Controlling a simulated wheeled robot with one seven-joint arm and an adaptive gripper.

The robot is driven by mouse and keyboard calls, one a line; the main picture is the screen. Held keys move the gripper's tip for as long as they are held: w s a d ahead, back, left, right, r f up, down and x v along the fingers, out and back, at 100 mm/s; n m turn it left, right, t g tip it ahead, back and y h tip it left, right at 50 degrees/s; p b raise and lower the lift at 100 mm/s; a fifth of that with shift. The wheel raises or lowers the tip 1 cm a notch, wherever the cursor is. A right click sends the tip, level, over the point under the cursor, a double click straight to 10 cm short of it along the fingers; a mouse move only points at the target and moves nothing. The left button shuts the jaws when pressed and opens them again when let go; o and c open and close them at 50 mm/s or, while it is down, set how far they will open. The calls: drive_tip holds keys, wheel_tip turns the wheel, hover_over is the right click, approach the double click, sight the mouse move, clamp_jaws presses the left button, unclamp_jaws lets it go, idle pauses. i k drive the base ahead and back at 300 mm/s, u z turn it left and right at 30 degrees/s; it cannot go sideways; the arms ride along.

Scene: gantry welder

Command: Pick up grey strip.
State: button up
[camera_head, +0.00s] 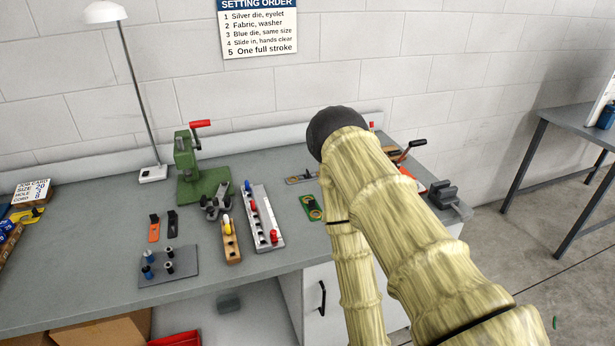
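A flat grey strip (298,179) lies on the grey workbench (130,210), towards the back. It is left of my arm, which seems to cover its right end. A green strip (311,206) with a brass-coloured ring lies in front of it. My pale, ribbed arm rises from the lower right to a dark joint, and another section of it hangs down in front of the bench. My gripper is not in view, so its state and anything in it do not show.
A green press (194,170) with a red handle stands left of the strip. A long pale rack (262,217) with red and blue pieces and a wooden block (230,240) stand nearer the front. A grey vice (446,194) is at right.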

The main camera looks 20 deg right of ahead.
sight(309, 176)
drive_tip(key=u, duration=0.05)
drive_tip(key=k, duration=0.45)
drive_tip(key=u, duration=0.2)
drive_tip(key=i, duration=1.6)
drive_tip(key=z, duration=0.75)
